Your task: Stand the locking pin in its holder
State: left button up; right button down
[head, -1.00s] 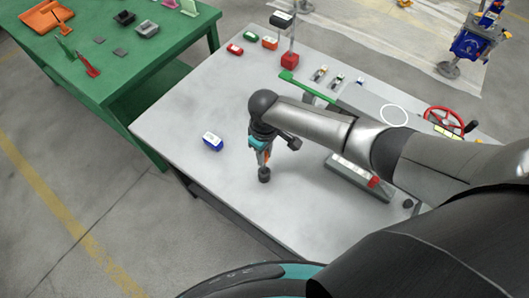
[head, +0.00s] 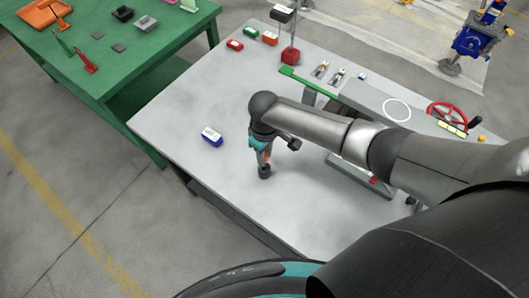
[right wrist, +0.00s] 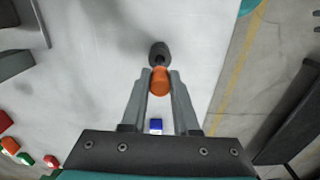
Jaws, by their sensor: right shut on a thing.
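My right gripper (head: 264,158) points down over the grey table in the head view. It is shut on an orange piece, which I take as the locking pin (right wrist: 160,82). In the right wrist view the orange end sits between the two fingertips (right wrist: 160,92). A dark round piece (right wrist: 160,54) with a darker centre lies just beyond the orange end, in line with it. It also shows below the fingers in the head view (head: 264,172). I cannot tell whether this is the holder or part of the pin, nor whether it touches the table. My left gripper is out of view.
A blue box (head: 212,137) stands left of the gripper. Red, green and orange blocks, a red stand (head: 290,55) and a green bar (head: 308,82) are at the back. A grey jack with a red handwheel (head: 447,113) is partly behind my arm. The table's front left is clear.

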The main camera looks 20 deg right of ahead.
jog(key=shift+f, duration=0.15)
jog(key=c, duration=1.1)
grip_release()
jog(key=o, duration=0.5)
notch_tip(320, 180, up, 15)
jog(key=shift+r+p, duration=0.15)
jog(key=shift+p, duration=0.7)
jog(key=shift+s, duration=0.15)
